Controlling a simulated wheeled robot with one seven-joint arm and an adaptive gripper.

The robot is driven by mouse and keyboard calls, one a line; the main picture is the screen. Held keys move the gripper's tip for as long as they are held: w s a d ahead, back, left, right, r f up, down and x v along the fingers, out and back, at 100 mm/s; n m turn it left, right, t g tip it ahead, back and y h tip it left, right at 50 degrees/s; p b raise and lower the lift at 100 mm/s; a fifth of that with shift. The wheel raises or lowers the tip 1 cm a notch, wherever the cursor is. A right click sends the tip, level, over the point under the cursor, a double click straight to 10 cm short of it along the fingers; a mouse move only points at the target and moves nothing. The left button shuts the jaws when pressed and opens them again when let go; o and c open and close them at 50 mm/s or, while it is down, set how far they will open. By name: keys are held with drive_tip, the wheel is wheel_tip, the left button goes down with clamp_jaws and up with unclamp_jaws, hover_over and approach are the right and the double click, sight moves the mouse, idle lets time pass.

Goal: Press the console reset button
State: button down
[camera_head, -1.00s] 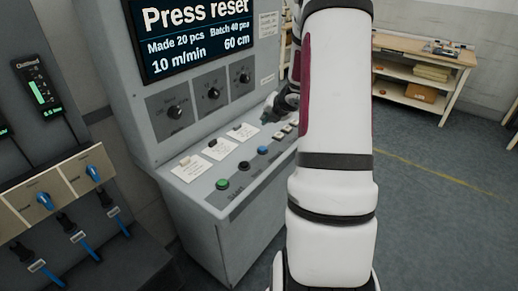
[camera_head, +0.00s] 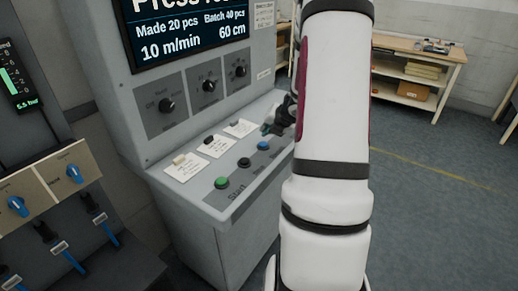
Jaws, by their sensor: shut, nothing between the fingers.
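The grey console (camera_head: 230,240) stands left of my arm. Its sloped panel has a green button (camera_head: 222,183) labelled START, a black button (camera_head: 244,162) and a blue button (camera_head: 263,146) in a row. The labels by the black and blue buttons are too small to read. The screen (camera_head: 190,30) shows "Press reset", cut at the top, with "Made 20 pcs" and "Batch 40 pcs". My gripper (camera_head: 268,129) is dark, shut and empty, just beyond the blue button and low over the panel. Whether it touches the panel cannot be told. My arm hides the panel's right end.
Three rotary knobs (camera_head: 208,86) sit on the console's upright face. White cards (camera_head: 186,167) with small switches lie behind the buttons. A dark rack with blue-handled valves (camera_head: 73,174) stands at left. A wooden bench (camera_head: 415,80) is at the back right. The floor at right is clear.

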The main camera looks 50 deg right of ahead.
sight(266, 143)
drive_tip(key=shift+f+b, duration=0.4)
drive_tip(key=shift+f, duration=0.35)
drive_tip(key=shift+f, duration=0.1)
idle(0.9)
drive_tip(key=shift+f+b, duration=0.3)
drive_tip(key=shift+b, duration=0.05)
drive_tip(key=shift+f+b, duration=0.4)
drive_tip(key=shift+f, duration=0.05)
idle(0.6)
drive_tip(key=shift+s, duration=0.1)
drive_tip(key=shift+r+p, duration=0.8)
drive_tip(key=shift+r, duration=0.05)
drive_tip(key=shift+r, duration=0.1)
wheel_tip(266, 143, up, 5)
drive_tip(key=p, duration=0.4)
drive_tip(key=shift+p, duration=0.35)
